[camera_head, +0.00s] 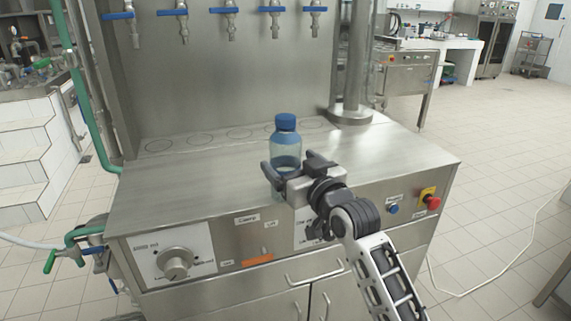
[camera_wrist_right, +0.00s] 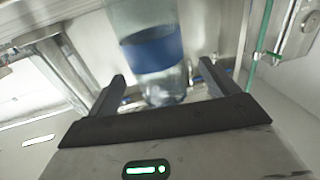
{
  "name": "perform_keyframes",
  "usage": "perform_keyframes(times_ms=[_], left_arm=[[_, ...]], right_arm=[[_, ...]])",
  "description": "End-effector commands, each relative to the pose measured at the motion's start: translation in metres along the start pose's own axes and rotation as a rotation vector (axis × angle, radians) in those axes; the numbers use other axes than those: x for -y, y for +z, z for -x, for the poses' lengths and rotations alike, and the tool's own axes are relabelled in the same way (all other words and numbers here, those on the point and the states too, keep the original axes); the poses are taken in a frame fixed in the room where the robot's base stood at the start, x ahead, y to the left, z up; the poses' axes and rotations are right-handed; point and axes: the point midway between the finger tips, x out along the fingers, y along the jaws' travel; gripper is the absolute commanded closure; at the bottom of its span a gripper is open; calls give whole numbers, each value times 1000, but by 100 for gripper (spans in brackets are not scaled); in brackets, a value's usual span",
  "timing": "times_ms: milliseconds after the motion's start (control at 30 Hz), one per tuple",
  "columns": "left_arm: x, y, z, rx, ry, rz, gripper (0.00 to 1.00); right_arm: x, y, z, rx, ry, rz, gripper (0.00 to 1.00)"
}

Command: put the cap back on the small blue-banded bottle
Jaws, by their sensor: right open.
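My left gripper is not in view.
The steel counter (camera_head: 400,150) is mostly bare, with ring marks along its back. Several blue-handled taps (camera_head: 230,12) hang above the back. A steel post (camera_head: 352,70) stands behind right. The front panel has a knob (camera_head: 174,263) and a red button (camera_head: 433,203).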

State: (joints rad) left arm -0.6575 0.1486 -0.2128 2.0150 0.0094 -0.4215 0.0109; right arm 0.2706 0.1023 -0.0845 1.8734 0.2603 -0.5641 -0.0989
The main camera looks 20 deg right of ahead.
Motion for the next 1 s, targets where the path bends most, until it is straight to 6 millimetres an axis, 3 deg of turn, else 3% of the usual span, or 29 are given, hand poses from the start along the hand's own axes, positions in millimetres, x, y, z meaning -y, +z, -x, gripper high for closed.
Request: perform_keyframes(times_ms=[267, 600, 1000], left_arm=[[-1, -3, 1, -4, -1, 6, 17], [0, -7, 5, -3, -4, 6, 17], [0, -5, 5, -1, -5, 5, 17]], right_arm=[[0, -2, -5, 0, 0, -1, 14], [-2, -3, -49, 0, 0, -1, 14], [-2, -2, -51, 0, 0, -1, 16]])
